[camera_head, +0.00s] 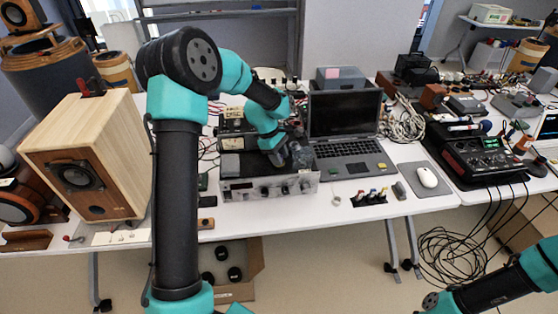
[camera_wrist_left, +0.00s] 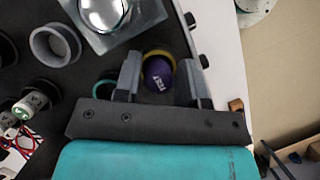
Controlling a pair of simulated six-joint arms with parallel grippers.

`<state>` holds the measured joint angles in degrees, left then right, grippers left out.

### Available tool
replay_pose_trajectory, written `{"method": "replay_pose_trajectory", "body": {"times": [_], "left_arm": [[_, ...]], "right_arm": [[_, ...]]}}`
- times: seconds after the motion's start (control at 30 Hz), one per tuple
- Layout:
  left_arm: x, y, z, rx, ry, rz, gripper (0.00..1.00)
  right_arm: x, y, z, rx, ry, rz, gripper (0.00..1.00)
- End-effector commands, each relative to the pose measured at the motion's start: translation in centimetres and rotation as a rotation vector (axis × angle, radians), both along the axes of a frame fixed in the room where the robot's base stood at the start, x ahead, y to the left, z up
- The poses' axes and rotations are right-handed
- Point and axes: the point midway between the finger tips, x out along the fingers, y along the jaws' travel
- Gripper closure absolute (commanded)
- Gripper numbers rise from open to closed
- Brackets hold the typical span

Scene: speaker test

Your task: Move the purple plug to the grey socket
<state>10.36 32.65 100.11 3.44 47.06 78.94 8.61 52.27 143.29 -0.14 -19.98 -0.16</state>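In the left wrist view the purple plug (camera_wrist_left: 158,76) with white lettering sits in front of a yellow ring, between the fingers of my left gripper (camera_wrist_left: 163,78). The fingers are apart; the plug lies near the left finger, and a gap shows to the right finger. A grey ring-shaped socket (camera_wrist_left: 55,45) stands at the upper left, apart from the gripper. In the head view my left gripper (camera_head: 289,158) is low over the top of the silver amplifier; the plug and grey socket cannot be made out there. Of my right arm only links show at lower right.
A teal ring (camera_wrist_left: 104,88) lies left of the fingers, and a shiny metal dome (camera_wrist_left: 105,12) is ahead. A laptop (camera_head: 345,125) stands right of the silver amplifier (camera_head: 255,190), a wooden speaker (camera_head: 82,165) left. Small coloured connectors (camera_head: 370,196) stand near the table's front edge.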

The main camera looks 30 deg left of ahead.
Motion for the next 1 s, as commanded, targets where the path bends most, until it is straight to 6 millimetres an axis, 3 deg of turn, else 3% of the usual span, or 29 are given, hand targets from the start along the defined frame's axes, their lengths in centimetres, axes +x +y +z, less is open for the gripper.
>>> {"method": "replay_pose_trajectory", "body": {"times": [0.37,0.67,1.0], "left_arm": [[0.0,0.0,0.0,0.0,0.0,0.0,0.99],[0.0,0.0,0.3,0.0,-0.001,0.0,1.0],[0.0,0.0,3.3,0.0,-0.003,0.0,1.0]], "right_arm": [[0.0,0.0,0.0,0.0,0.0,0.0,0.57],[0.0,0.0,0.0,0.0,0.0,0.0,0.57],[0.0,0.0,0.0,0.0,0.0,0.0,0.57]]}}
